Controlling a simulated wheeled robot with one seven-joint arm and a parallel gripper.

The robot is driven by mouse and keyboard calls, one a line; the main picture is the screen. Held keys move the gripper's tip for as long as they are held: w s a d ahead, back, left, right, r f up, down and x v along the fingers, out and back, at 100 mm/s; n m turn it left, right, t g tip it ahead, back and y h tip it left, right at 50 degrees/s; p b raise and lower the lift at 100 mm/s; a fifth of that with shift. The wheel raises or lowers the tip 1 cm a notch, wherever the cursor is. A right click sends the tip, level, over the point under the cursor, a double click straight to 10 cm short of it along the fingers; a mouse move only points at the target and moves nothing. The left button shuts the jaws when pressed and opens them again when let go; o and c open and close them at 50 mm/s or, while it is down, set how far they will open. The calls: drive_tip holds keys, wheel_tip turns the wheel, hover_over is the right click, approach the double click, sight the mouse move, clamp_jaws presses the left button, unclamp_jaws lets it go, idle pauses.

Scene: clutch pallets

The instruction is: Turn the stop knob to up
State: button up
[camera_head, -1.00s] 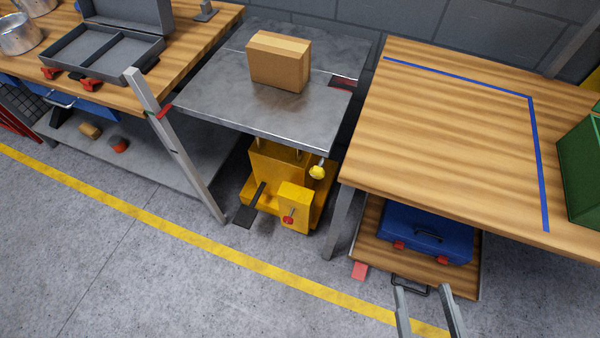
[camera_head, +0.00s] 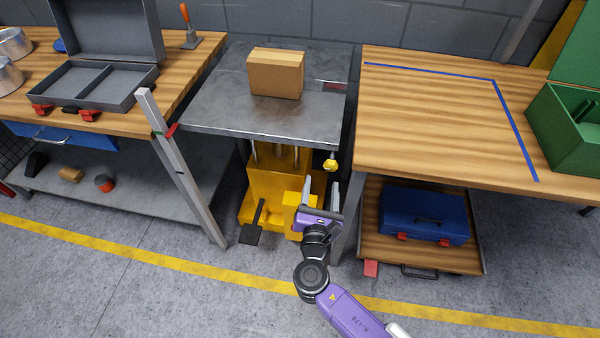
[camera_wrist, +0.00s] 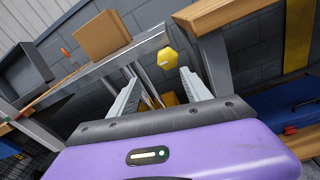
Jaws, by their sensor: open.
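A yellow faceted knob (camera_head: 330,164) hangs under the front right corner of the grey lift table; in the wrist view the yellow knob (camera_wrist: 168,60) shows large, just beyond my fingertips. The yellow lift base (camera_head: 268,180) stands below the table. A red knob on its small front box, seen earlier, is hidden behind my gripper now. I cannot tell which of the two is the stop knob. My gripper (camera_head: 321,185) is open and empty, its fingers pointing up toward the yellow knob and apart from it. The open fingers (camera_wrist: 160,80) also show in the wrist view.
A cardboard box (camera_head: 275,73) sits on the lift table (camera_head: 210,105). A black pedal (camera_head: 253,225) is at the lift's foot. The right workbench (camera_head: 430,110) has a leg close beside my gripper; a blue case (camera_head: 425,212) lies below it. A grey post (camera_head: 180,165) stands left.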

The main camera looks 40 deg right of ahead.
sight(330, 168)
drive_tip(key=shift+n+g+h, duration=0.3)
drive_tip(key=shift+n+h, duration=0.3)
drive_tip(key=shift+n, duration=0.3)
drive_tip(key=shift+s+d+r+x, duration=0.15)
drive_tip(key=shift+s+x, duration=0.05)
drive_tip(key=shift+x, duration=1.05)
drive_tip(key=shift+s+d+r+x, duration=0.15)
drive_tip(key=shift+r+x, duration=0.05)
drive_tip(key=shift+x, duration=1)
drive_tip(key=shift+s+d+r+x, duration=0.15)
drive_tip(key=shift+s+x, duration=0.05)
drive_tip(key=shift+x, duration=1.05)
clamp_jaws()
